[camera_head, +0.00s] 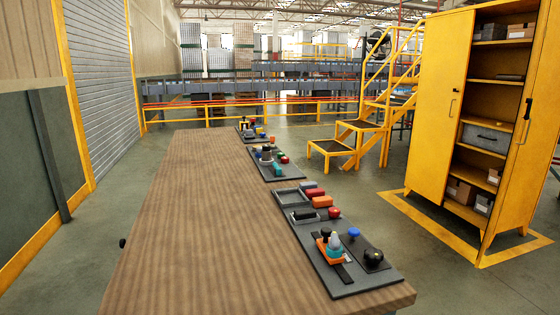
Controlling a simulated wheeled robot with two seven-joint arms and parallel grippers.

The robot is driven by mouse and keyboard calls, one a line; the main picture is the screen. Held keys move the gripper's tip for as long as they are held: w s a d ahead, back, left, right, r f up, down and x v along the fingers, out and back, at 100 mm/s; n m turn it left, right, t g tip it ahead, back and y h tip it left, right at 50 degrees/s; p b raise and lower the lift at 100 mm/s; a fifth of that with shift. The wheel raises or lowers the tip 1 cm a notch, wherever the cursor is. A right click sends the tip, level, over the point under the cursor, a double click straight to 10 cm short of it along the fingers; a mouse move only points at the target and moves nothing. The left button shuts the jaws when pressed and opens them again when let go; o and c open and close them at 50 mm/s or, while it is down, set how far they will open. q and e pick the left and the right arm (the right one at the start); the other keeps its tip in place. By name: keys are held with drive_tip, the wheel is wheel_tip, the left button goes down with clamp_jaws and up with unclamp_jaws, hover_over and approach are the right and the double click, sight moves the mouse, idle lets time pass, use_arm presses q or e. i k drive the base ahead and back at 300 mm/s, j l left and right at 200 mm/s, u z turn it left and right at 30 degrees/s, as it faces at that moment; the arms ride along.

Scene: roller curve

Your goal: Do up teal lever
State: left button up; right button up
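A small teal part (277,169) shows on the middle dark board (286,176) along the right side of the table. It is too small to tell whether it is a lever or how it is set. Red, black and pale parts stand close around it on the same board. Neither of my grippers is in view.
A long wooden table (200,220) runs away from me, its left part bare. A near board (318,262) holds an orange block (331,252), black and blue knobs and trays. A far board (243,131) holds small parts. A yellow cabinet (432,110) stands open at right.

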sight(279, 170)
drive_tip(key=i+l+z, duration=0.1)
drive_tip(key=l+z, duration=0.2)
drive_tip(key=i+l+z, duration=0.15)
drive_tip(key=l+z, duration=0.2)
drive_tip(key=i+l+z, duration=0.15)
drive_tip(key=z, duration=0.15)
drive_tip(key=i+l+z, duration=0.9)
drive_tip(key=i+j+u, duration=0.15)
drive_tip(key=i+u, duration=0.8)
drive_tip(key=i+l+u, duration=0.25)
drive_tip(key=i+u, duration=0.2)
drive_tip(key=i+j+u, duration=0.25)
drive_tip(key=i+u, duration=0.15)
drive_tip(key=i+j+u, duration=0.15)
drive_tip(key=i+u, duration=0.65)
drive_tip(key=i+l+u, duration=0.1)
drive_tip(key=i+u, duration=0.3)
